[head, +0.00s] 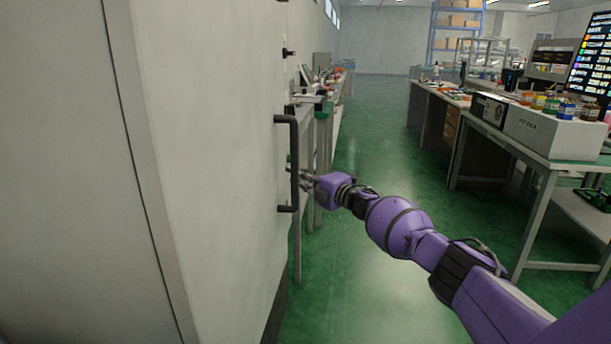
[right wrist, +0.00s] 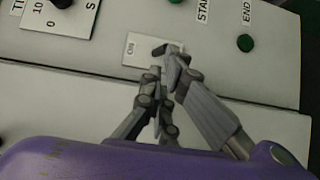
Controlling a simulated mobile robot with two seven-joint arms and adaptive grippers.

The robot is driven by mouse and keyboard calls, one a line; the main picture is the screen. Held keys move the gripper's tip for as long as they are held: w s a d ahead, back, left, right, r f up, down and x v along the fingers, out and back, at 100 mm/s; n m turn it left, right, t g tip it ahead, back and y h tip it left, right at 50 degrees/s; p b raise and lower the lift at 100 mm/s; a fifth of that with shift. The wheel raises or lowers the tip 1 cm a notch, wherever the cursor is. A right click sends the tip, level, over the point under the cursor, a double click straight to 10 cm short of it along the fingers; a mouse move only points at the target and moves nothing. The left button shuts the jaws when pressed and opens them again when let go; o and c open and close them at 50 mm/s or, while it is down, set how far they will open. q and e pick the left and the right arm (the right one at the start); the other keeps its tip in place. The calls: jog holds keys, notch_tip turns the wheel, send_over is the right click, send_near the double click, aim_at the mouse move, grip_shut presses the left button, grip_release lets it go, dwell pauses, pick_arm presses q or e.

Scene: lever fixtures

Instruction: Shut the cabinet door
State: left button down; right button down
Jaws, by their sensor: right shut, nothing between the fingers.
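The cabinet (head: 60,180) fills the left of the head view, tall and light grey. Its door face (head: 215,150) is seen at a steep angle and carries a long dark vertical handle (head: 294,165). A dark seam runs down the near edge; I cannot tell whether the door stands ajar. My right gripper (head: 302,176) is just beyond the handle, partly hidden by it; I cannot tell if they touch. In the right wrist view its fingers (right wrist: 170,58) are shut and empty before a light control panel (right wrist: 70,105). My left gripper is not in view.
The control panel has a black dial (right wrist: 62,3) and a green button (right wrist: 245,43). Workbenches line the left wall beyond the cabinet. A bench (head: 560,166) with equipment stands at the right. The green floor (head: 365,140) between them is clear.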

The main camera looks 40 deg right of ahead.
jog(key=s+d+p, duration=0.1)
jog(key=s+d, duration=0.7)
jog(key=s, duration=0.1)
jog(key=shift+d, duration=0.15)
jog(key=shift+s+f, duration=0.1)
